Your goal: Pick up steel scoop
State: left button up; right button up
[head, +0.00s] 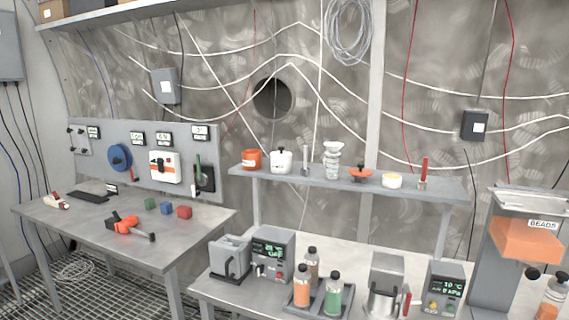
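On the raised shelf, a slim grey metal-looking tool (306,160) stands upright between a white lidded pot (281,161) and a white stacked vessel (332,160). It may be the steel scoop, but it is too small to be sure. A red-handled tool (424,173) stands near the right end of the shelf. Neither of my grippers shows in the head view.
The shelf (440,187) also holds an orange pot (251,159), an orange-red item (360,174) and a pale bowl (391,181). Below stand bottles in a tray (317,301), a steel jug (384,292) and display boxes. A left table (85,222) holds coloured cubes and an orange tool.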

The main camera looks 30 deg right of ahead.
aim_at(305, 171)
jog(key=z, duration=1.25)
